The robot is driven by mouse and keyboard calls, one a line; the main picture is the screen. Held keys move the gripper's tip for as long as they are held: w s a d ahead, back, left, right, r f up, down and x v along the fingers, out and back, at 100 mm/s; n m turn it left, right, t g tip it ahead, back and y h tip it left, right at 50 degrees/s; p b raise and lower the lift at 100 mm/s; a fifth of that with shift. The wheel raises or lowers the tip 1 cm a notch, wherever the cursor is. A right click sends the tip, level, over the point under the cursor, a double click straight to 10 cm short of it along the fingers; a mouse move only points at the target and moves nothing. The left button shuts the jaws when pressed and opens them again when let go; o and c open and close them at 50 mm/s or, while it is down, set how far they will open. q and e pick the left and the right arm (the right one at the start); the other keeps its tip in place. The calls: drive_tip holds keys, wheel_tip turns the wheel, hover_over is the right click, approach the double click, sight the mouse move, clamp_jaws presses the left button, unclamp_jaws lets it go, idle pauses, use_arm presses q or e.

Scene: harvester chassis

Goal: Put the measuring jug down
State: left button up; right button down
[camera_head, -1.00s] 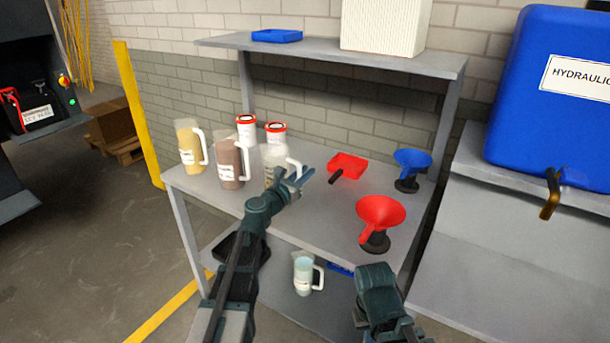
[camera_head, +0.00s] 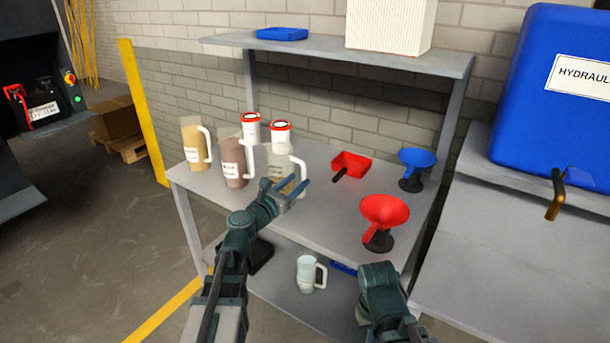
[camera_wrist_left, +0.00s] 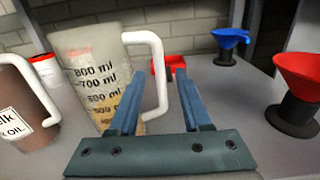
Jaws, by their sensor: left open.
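The clear measuring jug (camera_head: 280,161) with a white handle stands upright on the worktop of the grey bench. In the left wrist view the jug (camera_wrist_left: 92,75) shows black millilitre marks and some yellowish content low down. My left gripper (camera_head: 290,189) is open on the near side of the jug, its fingers toward the handle. In the left wrist view the handle shows beyond and between the fingers of the gripper (camera_wrist_left: 158,100); no grip on it is seen. My right arm shows at the lower right, but its gripper is not visible.
Left of the jug stand a yellow-filled jug (camera_head: 193,143) and a brown-filled jug (camera_head: 232,165). Two red-lidded tubs (camera_head: 251,128) are behind. Another jug (camera_head: 306,272) is on the lower shelf.

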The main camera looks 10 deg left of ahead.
use_arm(q)
drive_tip(key=v, duration=0.5)
drive_tip(key=shift+w+d, duration=0.1)
drive_tip(key=s+d+f+m+g+h+p, duration=0.1)
drive_tip(key=d+m+g, duration=0.1)
drive_tip(key=d+m, duration=0.2)
drive_tip(key=s+d+f+m+g+h+p, duration=0.1)
drive_tip(key=s+d+m+g, duration=0.1)
drive_tip(key=d+m, duration=0.2)
drive_tip(key=s+d+f+m+g+h+p, duration=0.1)
drive_tip(key=d+m+g+p, duration=0.1)
drive_tip(key=d+m, duration=0.2)
drive_tip(key=shift+s+d+f+m+g, duration=0.1)
drive_tip(key=shift+s+d+m+g, duration=0.1)
drive_tip(key=shift+d, duration=0.3)
drive_tip(key=shift+s+d+f+m+g, duration=0.1)
drive_tip(key=shift+s+d+g, duration=0.1)
drive_tip(key=shift+d, duration=0.3)
drive_tip(key=s+d+f+m+g+y+p, duration=0.2)
drive_tip(key=s+d+f+m+g+p, duration=0.15)
drive_tip(key=s+m, duration=0.4)
drive_tip(key=s+d+f+m+g+y+p, duration=0.2)
drive_tip(key=s+d+f+m+g, duration=0.15)
drive_tip(key=s+m+g, duration=0.35)
drive_tip(key=s+a+m+y+p, duration=0.2)
drive_tip(key=s+a+m+y, duration=0.3)
drive_tip(key=m, duration=0.3)
drive_tip(key=shift+a+y, duration=0.4)
drive_tip(key=shift+y, duration=0.4)
drive_tip(key=shift+m, duration=0.25)
